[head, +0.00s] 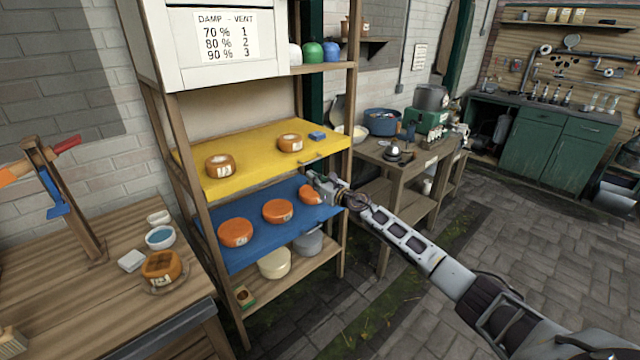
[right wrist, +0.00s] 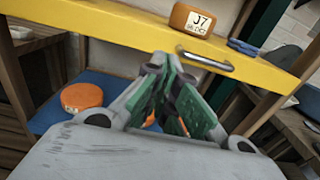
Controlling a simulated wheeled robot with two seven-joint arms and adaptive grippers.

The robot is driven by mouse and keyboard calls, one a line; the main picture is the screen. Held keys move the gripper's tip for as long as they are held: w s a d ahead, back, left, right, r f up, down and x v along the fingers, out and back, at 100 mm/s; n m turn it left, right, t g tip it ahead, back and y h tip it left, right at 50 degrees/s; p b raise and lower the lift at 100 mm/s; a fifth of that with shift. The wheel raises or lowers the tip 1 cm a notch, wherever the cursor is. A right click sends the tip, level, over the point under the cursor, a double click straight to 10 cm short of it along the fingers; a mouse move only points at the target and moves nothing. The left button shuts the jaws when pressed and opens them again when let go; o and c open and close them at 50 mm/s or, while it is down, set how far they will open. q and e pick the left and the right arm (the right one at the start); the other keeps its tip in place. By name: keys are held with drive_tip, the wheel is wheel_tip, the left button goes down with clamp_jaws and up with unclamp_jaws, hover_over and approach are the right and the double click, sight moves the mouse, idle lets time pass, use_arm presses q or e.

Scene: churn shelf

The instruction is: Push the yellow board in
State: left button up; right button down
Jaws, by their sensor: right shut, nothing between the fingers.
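The yellow board (head: 245,158) is a shelf in the wooden rack, and its front edge stands out past the front posts. On it are two orange cheeses (head: 220,166) (head: 290,143) and a small blue block (head: 317,136). The yellow front edge (right wrist: 110,38) with its metal handle (right wrist: 205,60) crosses the right wrist view. My right gripper (head: 318,182) is shut and empty, just below the handle and in front of the blue board. In the right wrist view its green-padded fingertips (right wrist: 163,62) are close to the edge; contact cannot be told. My left gripper is not in view.
The blue board (head: 245,255) below holds several orange cheeses and also sticks out. A cream tub (head: 274,263) and a grey pot (head: 308,242) stand beneath. A wooden table (head: 70,300) is at left, a workbench (head: 400,170) at right.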

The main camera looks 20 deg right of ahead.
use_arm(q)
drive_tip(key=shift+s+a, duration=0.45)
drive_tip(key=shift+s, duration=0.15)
use_arm(e)
drive_tip(key=shift+v, duration=1.85)
